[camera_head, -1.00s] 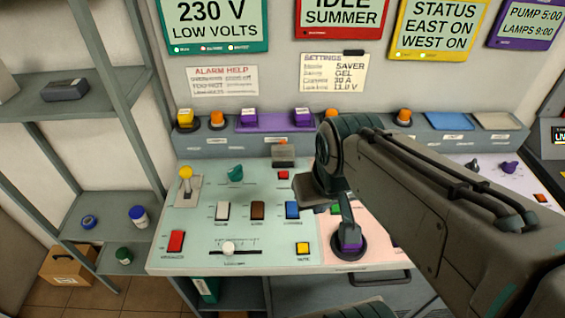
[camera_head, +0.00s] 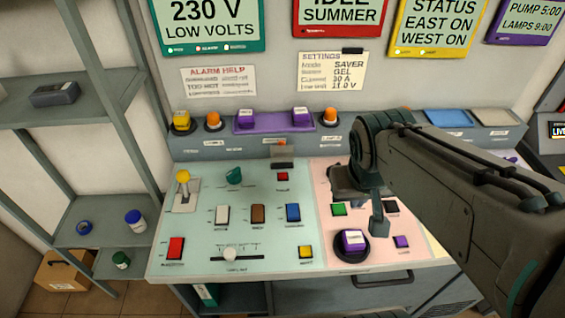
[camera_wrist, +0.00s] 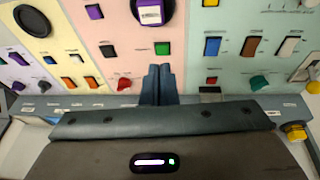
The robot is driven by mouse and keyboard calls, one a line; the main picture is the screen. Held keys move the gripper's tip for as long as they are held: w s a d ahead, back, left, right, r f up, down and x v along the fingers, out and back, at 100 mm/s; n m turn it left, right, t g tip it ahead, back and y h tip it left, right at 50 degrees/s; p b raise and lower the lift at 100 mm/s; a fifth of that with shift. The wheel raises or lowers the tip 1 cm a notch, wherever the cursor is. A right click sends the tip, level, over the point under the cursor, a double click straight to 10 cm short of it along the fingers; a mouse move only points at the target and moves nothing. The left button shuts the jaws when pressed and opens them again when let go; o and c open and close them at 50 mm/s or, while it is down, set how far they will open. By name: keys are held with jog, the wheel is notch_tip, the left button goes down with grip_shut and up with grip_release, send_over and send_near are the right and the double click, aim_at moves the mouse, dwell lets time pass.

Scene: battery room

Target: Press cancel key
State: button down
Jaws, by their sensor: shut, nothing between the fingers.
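No key label is sharp enough for me to read "cancel". My gripper (camera_head: 379,230) is shut and empty, above the pink panel section. In the head view its tips appear just right of a large purple key (camera_head: 351,242) on a round black base, with a small purple key (camera_head: 402,241) farther right. A green key (camera_head: 339,209) and a dark key (camera_head: 390,208) lie behind. In the wrist view the shut fingers (camera_wrist: 158,70) point toward the green key (camera_wrist: 162,48) and large purple key (camera_wrist: 150,12); contact is not visible.
The pale green section (camera_head: 205,250) at left holds red, white, brown, blue and yellow keys, a slider and a yellow-topped lever (camera_head: 183,178). A rear ledge carries orange and purple buttons. Signs hang on the wall. A grey shelf (camera_head: 95,235) stands left.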

jog(key=w+d+t+h+p, duration=0.1)
jog(key=w+h, duration=0.2)
jog(key=w, duration=0.6)
jog(key=n+t+y+p, duration=0.1)
jog(key=n+t+p, duration=0.1)
jog(key=n+t, duration=0.3)
send_over(282, 178)
notch_tip(282, 178, down, 8)
jog(key=shift+f, duration=0.1)
notch_tip(282, 178, down, 7)
jog(key=b, duration=0.4)
jog(key=shift+b, duration=0.4)
jog(key=f+b, duration=0.1)
jog(key=b, duration=0.1)
jog(key=shift+f+b, duration=0.3)
